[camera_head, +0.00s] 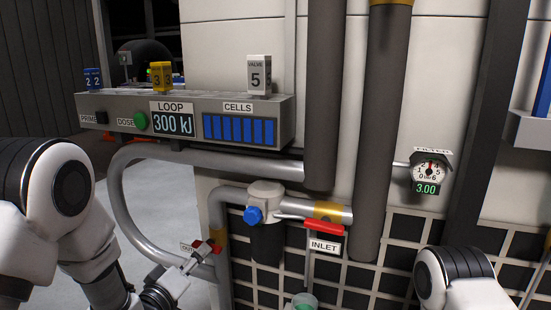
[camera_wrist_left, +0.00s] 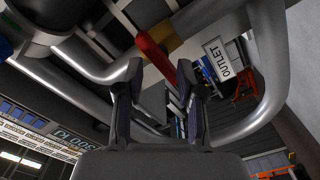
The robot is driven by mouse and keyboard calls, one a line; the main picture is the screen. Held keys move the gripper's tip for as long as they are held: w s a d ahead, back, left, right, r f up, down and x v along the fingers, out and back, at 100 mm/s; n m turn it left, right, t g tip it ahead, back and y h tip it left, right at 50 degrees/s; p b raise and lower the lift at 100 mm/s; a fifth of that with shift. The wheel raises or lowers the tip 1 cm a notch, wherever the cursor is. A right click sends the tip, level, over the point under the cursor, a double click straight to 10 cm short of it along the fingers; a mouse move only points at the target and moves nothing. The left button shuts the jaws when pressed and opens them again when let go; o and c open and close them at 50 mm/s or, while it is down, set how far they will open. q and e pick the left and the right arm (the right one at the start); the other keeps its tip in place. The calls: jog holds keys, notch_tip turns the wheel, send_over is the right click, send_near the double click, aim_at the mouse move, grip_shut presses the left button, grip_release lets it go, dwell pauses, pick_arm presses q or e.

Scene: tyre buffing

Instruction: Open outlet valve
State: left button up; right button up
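The outlet valve's red handle (camera_head: 216,249) is on the lower left pipe in the head view, beside a partly covered OUTLET label (camera_head: 188,247). My left gripper (camera_head: 198,256) reaches up to it from the lower left. In the left wrist view the red handle (camera_wrist_left: 154,54) extends into the space between the fingertips of my left gripper (camera_wrist_left: 160,70). The fingers are apart, with gaps beside the handle; any contact is unclear. The OUTLET label (camera_wrist_left: 221,60) is to the right there. My right gripper is out of view; only part of that arm shows at lower right.
A red inlet handle (camera_head: 324,228) sits above the INLET label (camera_head: 324,246), right of the filter housing (camera_head: 266,240). Thick pipes (camera_head: 382,140) stand behind. A panel (camera_head: 190,116) reading 300 kJ is above, and a gauge (camera_head: 430,170) reads 3.00 at right.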

pick_arm(q)
jog(key=m+b, duration=0.1)
jog(key=m, duration=0.8)
